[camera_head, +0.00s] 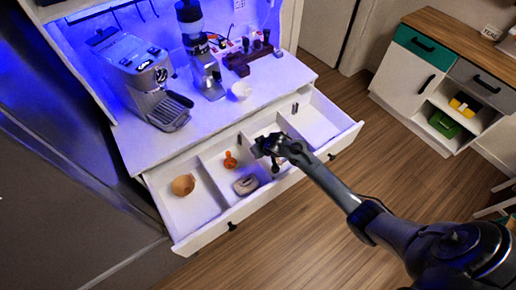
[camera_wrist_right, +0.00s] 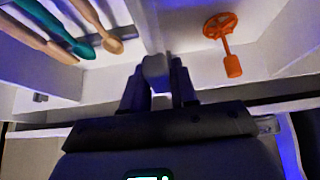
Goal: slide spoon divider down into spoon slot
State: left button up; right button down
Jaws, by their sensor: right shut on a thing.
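My right gripper (camera_head: 268,148) is over the middle of the open white drawer (camera_head: 203,237). In the right wrist view the gripper (camera_wrist_right: 159,70) is shut on a pale grey, rounded piece (camera_wrist_right: 155,64), which appears to be the spoon divider. It lines up with a white upright panel (camera_wrist_right: 148,22); I cannot tell where the divider ends and the drawer walls begin. A teal spoon (camera_wrist_right: 83,50) and several wooden spoons (camera_wrist_right: 114,46) lie left of that panel. The spoon slot is not clearly visible. My left gripper is not in view.
An orange tool (camera_head: 230,160) lies in the compartment left of the gripper. The espresso machine (camera_head: 145,78), grinder (camera_head: 202,60) and white cup (camera_head: 241,91) stand on the counter behind.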

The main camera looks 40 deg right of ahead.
jog(key=shift+f+b, duration=0.3)
jog(key=shift+f, duration=0.25)
jog(key=shift+f+b, duration=0.35)
jog(key=shift+f, duration=0.25)
jog(key=c, duration=0.8)
grip_release()
jog(key=shift+s+r, duration=0.25)
jog(key=shift+r, duration=0.3)
jog(key=p+v, duration=0.2)
jog(key=v, duration=0.6)
jog(key=shift+p, duration=0.3)
jog(key=shift+v, duration=0.85)
